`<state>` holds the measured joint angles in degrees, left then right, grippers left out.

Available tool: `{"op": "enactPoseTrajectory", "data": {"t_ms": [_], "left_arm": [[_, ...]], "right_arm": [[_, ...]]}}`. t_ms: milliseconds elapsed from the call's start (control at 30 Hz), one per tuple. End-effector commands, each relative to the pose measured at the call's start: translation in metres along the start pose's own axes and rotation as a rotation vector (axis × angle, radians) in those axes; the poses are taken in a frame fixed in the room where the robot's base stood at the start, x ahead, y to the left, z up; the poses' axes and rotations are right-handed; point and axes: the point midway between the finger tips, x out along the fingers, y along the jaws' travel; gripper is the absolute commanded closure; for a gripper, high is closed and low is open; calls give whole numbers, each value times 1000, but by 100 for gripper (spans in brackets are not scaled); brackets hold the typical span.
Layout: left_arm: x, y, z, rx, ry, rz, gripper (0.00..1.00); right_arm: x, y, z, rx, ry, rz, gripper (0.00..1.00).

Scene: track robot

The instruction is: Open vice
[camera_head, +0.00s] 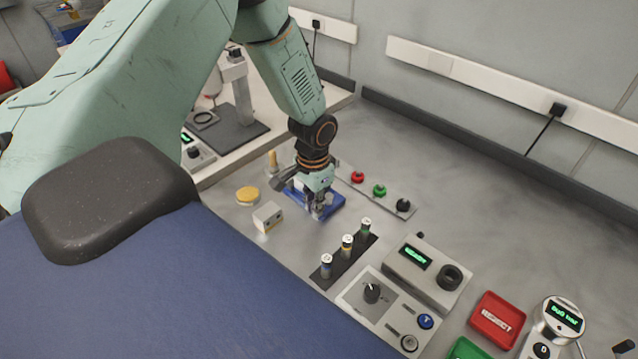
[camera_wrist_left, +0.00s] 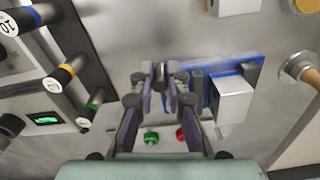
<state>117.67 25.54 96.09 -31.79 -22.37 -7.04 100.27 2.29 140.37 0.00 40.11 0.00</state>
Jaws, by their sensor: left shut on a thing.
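The vice (camera_head: 333,203) is a blue block with metal parts on the grey bench, mostly hidden under my left gripper in the head view. In the left wrist view the vice (camera_wrist_left: 238,66) shows its blue body and a silver jaw block to the right of my fingers. My left gripper (camera_head: 318,208) points down at the vice. In the left wrist view my left gripper (camera_wrist_left: 162,78) has its fingertips closed on a small grey part at the vice's end, which looks like the vice handle (camera_wrist_left: 160,68). My right gripper is not in view.
Red, green and black knobs (camera_head: 379,190) stand behind the vice. A rack of upright batteries (camera_head: 347,257), a control box (camera_head: 420,272) and a red tray (camera_head: 496,320) lie to the right. The back right bench is clear.

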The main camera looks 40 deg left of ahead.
Motion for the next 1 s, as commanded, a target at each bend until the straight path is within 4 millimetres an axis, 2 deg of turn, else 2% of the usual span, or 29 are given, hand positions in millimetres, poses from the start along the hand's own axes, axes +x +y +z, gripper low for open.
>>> {"op": "enactPoseTrajectory", "data": {"t_ms": [367, 900, 933, 1000], "left_arm": [[-1, -10, -1, 147, 9, -4, 100], [-1, -11, -1, 168, 9, -4, 100], [-1, -11, -1, 168, 9, -4, 83], [-1, -11, -1, 167, 8, -4, 77]], "right_arm": [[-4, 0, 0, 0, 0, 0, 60], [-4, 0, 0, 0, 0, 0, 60], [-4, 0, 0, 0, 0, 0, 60], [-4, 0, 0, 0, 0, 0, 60]]}}
